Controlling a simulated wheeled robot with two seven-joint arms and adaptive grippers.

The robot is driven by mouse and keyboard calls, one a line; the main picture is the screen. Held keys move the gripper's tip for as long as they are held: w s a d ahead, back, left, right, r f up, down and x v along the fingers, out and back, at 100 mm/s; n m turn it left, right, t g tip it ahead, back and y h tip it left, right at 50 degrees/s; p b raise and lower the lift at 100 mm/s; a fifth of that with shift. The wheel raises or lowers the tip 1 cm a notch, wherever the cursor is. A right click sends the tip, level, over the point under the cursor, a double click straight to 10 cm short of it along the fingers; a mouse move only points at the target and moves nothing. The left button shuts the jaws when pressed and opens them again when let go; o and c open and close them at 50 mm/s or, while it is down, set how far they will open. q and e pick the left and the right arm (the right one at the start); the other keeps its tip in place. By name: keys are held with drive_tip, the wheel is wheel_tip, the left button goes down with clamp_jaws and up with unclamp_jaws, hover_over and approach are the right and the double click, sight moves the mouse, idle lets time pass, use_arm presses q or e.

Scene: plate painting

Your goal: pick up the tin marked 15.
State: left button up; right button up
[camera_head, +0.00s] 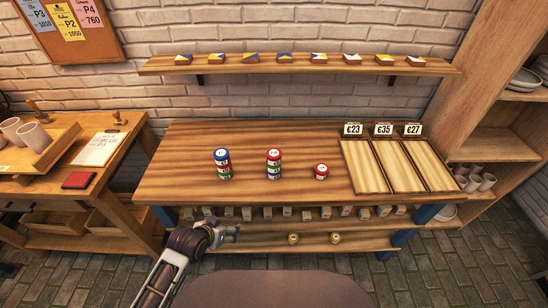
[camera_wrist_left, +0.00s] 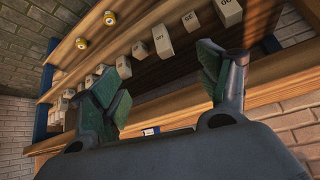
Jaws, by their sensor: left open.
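Small round tins stand on the wooden table in the head view. The left stack (camera_head: 223,165) has a blue-rimmed top tin, and the middle stack (camera_head: 273,164) has a red-rimmed one. A single red tin (camera_head: 321,171) stands to their right. The numbers on the lids are too small to read surely, so I cannot tell which is marked 15. My left gripper (camera_head: 229,233) is below the table's front edge, apart from the tins. In the left wrist view its green-padded fingers (camera_wrist_left: 163,82) are spread with nothing between them. My right gripper is out of view.
The table's front edge (camera_head: 300,200) lies between my left gripper and the tins. Under it are a row of numbered grey blocks (camera_head: 286,212) and two yellow tins (camera_head: 336,238). Wooden trays (camera_head: 401,165) with price cards fill the table's right end. Bare tabletop surrounds the stacks.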

sight(268, 157)
use_arm(q)
drive_tip(key=w+d+r+m+t+h, duration=0.2)
drive_tip(key=w+d+r+h, duration=0.1)
drive_tip(key=w+r+h, duration=0.2)
drive_tip(key=w+d+r+m+t+h, duration=0.3)
drive_tip(key=w+r+h, duration=0.2)
drive_tip(key=r, duration=0.4)
drive_tip(key=shift+w+d+r+t+h, duration=0.3)
drive_tip(key=shift+d+r+h, duration=0.05)
drive_tip(key=shift+h, duration=0.05)
drive_tip(key=shift+d, duration=0.1)
drive_tip(key=x, duration=0.8)
drive_tip(key=shift+w, duration=0.2)
idle(0.3)
drive_tip(key=shift+w+d+f, duration=0.1)
drive_tip(key=shift+d, duration=0.05)
drive_tip(key=shift+f+p+x, duration=0.2)
drive_tip(key=shift+x, duration=1.05)
drive_tip(key=shift+f+p+x, duration=0.15)
drive_tip(key=shift+p+x, duration=0.05)
drive_tip(key=shift+x, duration=1.1)
